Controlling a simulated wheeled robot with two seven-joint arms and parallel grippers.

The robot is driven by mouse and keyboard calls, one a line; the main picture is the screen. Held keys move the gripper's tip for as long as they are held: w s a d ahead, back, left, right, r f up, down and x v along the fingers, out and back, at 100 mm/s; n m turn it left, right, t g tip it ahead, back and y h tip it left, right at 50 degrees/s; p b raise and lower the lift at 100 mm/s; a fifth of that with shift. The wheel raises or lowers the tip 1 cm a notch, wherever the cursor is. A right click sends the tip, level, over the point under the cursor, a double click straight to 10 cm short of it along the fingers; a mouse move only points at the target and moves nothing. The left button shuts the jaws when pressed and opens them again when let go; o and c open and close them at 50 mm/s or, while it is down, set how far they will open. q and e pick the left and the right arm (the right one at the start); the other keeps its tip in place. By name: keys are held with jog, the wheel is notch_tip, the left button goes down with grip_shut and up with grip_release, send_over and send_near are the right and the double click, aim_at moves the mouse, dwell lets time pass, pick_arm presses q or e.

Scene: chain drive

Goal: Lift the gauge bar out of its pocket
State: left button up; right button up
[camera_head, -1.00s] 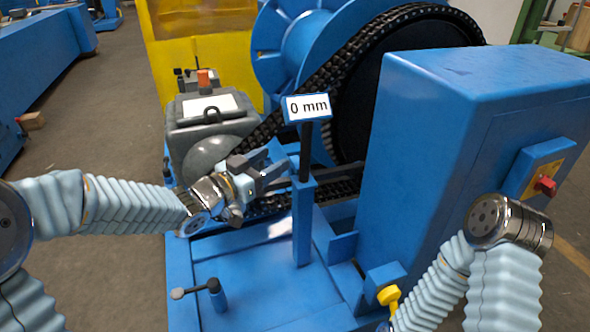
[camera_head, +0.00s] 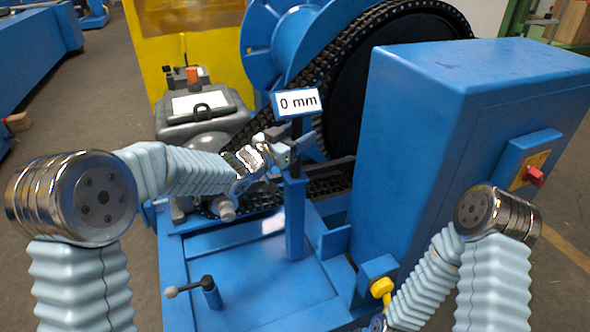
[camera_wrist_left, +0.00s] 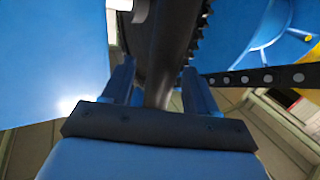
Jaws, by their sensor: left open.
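I cannot tell for sure which part is the gauge bar or its pocket. A yellow-knobbed piece (camera_head: 381,288) sits at a small blue block (camera_head: 376,268) at the lower right of the machine bed. A dark upright carrying the "0 mm" sign (camera_head: 297,102) stands on a blue post (camera_head: 295,220). My left gripper (camera_head: 288,141) is beside this upright, above the lower chain run. In the left wrist view its two fingers (camera_wrist_left: 158,82) are apart, with a dark bar-like shape (camera_wrist_left: 173,45) showing between and beyond them; contact is unclear. My right gripper is out of view.
A large chain wheel (camera_head: 385,110) and the blue cabinet (camera_head: 440,160) with a red knob (camera_head: 535,176) bound the right. A grey motor housing (camera_head: 200,118) is behind my left forearm. A lever (camera_head: 190,287) stands on the front bed. A dark strip with pale dots (camera_wrist_left: 255,77) shows in the wrist view.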

pick_arm(q)
grip_shut()
dwell(1.3)
jog(key=shift+r, duration=0.2)
